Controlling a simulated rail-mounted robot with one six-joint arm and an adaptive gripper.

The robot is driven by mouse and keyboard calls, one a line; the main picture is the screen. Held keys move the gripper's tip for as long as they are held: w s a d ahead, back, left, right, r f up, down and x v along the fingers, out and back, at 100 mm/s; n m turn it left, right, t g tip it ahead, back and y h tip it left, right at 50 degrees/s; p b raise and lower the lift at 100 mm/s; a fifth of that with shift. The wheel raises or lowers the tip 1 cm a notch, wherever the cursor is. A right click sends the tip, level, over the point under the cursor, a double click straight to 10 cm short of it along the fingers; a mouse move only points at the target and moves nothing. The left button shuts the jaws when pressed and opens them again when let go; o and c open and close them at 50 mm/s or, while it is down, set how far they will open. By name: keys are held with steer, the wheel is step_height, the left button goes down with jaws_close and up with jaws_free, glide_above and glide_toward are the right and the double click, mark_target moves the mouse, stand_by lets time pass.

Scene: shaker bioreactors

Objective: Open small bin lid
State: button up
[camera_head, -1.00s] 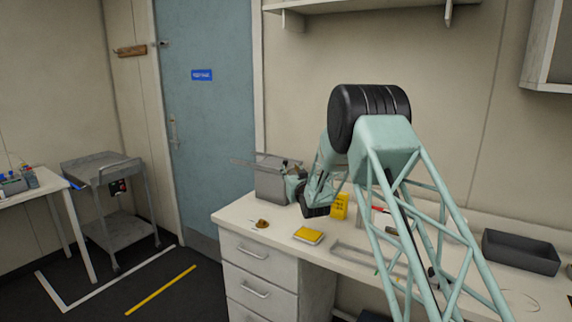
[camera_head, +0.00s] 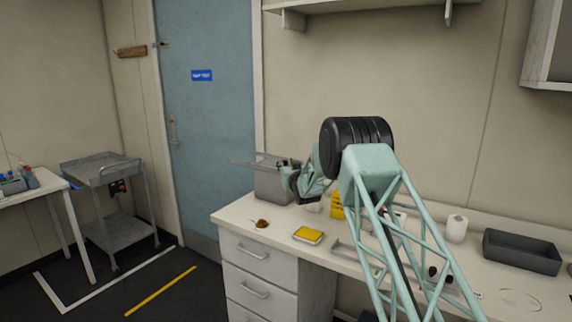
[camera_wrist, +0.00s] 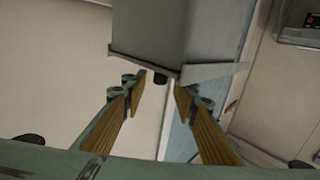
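The small bin is a grey box (camera_head: 270,187) at the left end of the bench, partly hidden by my gripper. A thin flat lid (camera_head: 245,162) lies across its top and sticks out to the left. In the wrist view the bin body (camera_wrist: 180,30) fills the top middle, with the lid edge (camera_wrist: 215,72) facing me. A small black knob (camera_wrist: 160,77) shows between my fingertips. My gripper (camera_wrist: 160,88) is open, one finger either side of the knob; I cannot tell whether they touch it. In the head view my gripper (camera_head: 287,164) is at the bin's upper right.
On the bench (camera_head: 240,213) are a small brown item (camera_head: 262,224), a yellow pad (camera_head: 308,235), a yellow box (camera_head: 337,206), a white roll (camera_head: 457,228) and a dark tray (camera_head: 521,252). A blue door (camera_head: 205,120) stands behind the bin. A shelf (camera_head: 375,8) hangs above.

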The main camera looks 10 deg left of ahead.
steer(key=shift+w+a, duration=0.2)
steer(key=shift+w, duration=0.3)
jaws_close()
